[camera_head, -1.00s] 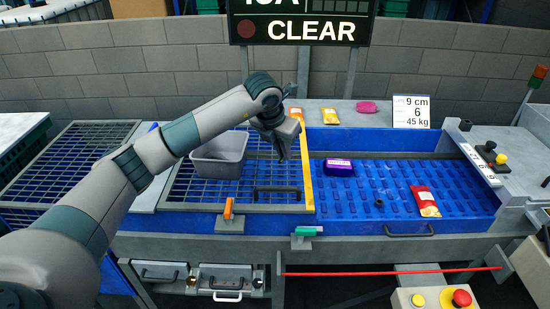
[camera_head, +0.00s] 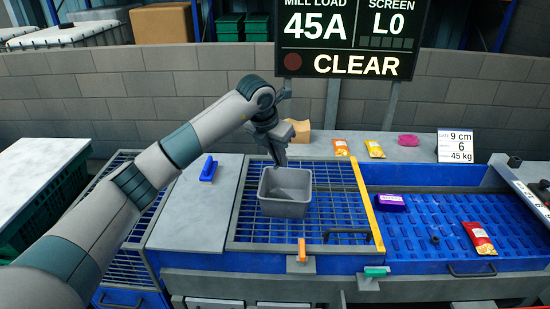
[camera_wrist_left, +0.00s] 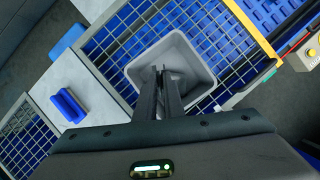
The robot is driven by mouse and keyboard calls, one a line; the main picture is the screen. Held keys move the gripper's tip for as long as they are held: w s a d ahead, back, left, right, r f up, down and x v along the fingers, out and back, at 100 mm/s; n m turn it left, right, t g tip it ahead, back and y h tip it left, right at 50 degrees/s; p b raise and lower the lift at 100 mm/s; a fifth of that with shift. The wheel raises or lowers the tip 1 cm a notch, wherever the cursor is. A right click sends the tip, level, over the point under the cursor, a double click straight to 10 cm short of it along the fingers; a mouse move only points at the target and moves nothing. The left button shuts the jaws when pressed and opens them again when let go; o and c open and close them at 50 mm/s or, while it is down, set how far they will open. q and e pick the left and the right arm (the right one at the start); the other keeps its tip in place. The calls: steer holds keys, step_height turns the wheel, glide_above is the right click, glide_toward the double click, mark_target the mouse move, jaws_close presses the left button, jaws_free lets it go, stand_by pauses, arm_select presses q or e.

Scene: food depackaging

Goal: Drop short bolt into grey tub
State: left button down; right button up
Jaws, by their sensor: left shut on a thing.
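The grey tub (camera_head: 285,209) stands upright and open on the blue-framed grid. It looks empty from the head view, and it also shows in the left wrist view (camera_wrist_left: 200,84). My left gripper (camera_head: 281,164) is over the tub's back rim area, pointing down. In the left wrist view its fingers (camera_wrist_left: 167,70) are close together over the tub's opening. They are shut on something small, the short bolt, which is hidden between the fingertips. My right gripper is in neither view.
A yellow bar (camera_head: 368,205) divides the grid from the blue slotted deck. A blue-handled tool (camera_head: 208,169) lies on the grey plate at left.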

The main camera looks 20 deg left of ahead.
mark_target(276, 166)
arm_select(q)
steer(key=shift+f, duration=0.15)
